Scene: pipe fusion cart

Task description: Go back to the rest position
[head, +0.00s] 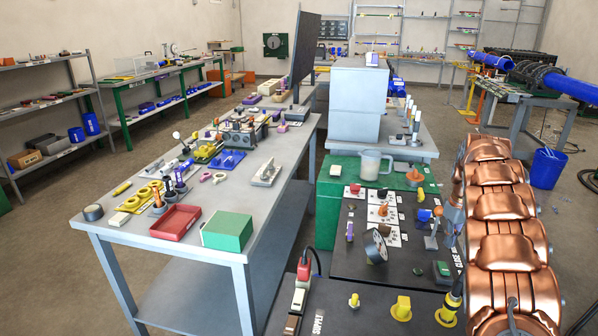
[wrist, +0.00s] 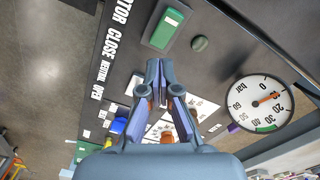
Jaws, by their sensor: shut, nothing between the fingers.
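My gripper (wrist: 160,72) is in the middle of the wrist view, with its fingertips together and nothing between them. It is above the dark control panel (wrist: 98,80), apart from the controls it overlaps in the picture. In the head view, a grey-blue part of my gripper (head: 452,217) shows beside the copper arm links, at the panel's right side. Its fingertips are hard to make out there.
The panel carries a round pressure gauge (wrist: 261,104), a green switch box (wrist: 166,27) and several knobs and levers. A clear jug (head: 371,164) stands on the green cart (head: 328,208) behind it. A cluttered grey workbench (head: 110,229) is at left. Floor shows at far left and right.

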